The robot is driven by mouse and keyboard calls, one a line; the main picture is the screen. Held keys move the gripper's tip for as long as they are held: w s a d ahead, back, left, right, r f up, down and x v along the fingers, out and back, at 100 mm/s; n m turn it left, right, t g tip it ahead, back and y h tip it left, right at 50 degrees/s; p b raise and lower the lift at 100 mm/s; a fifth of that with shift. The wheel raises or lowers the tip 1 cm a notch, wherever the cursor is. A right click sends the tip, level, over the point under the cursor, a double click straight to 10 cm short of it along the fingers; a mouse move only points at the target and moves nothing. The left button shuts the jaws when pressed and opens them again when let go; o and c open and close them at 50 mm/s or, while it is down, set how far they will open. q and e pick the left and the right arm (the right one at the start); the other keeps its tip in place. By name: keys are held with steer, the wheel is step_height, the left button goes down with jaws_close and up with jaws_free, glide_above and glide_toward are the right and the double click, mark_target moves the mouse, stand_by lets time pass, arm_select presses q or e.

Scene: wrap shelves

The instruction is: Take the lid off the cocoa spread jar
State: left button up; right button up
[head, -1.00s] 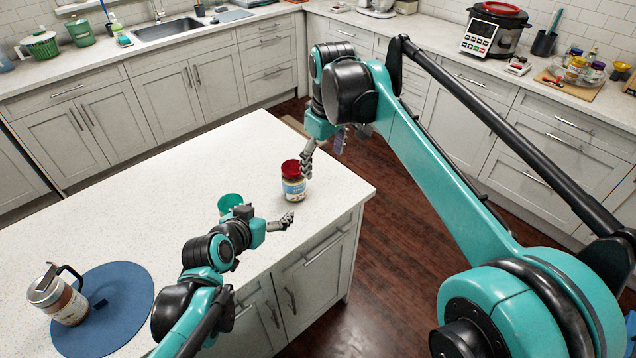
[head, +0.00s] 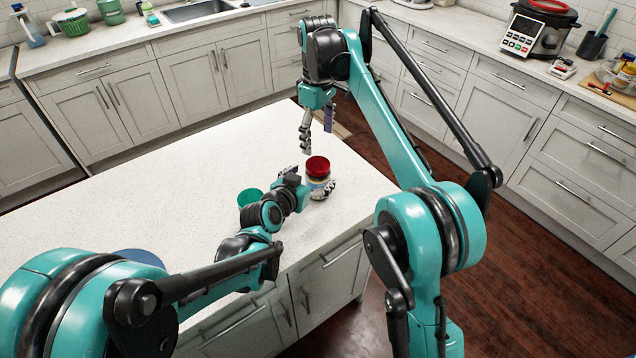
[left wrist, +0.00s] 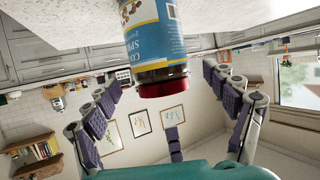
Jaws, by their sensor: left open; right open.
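The cocoa spread jar (head: 320,181) stands upright on the white island counter near its far right corner, with its red lid (head: 317,165) on. My left gripper (head: 316,186) is at the jar, open, with a finger showing on the jar's right side. In the left wrist view the jar (left wrist: 155,35) appears upside down, its red lid (left wrist: 163,84) between my spread fingers; I cannot tell whether they touch it. My right gripper (head: 317,132) is open and empty, pointing down, above and behind the jar and apart from the lid.
A green cup (head: 249,197) stands on the island just left of my left gripper. A blue round mat (head: 141,257) is partly hidden by my left arm. The island's left and back surface (head: 170,190) is clear. Counters with a cooker (head: 538,30) line the back and right.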

arm_select(q)
steer(key=shift+x, duration=2.1)
steer(key=shift+a, duration=0.1)
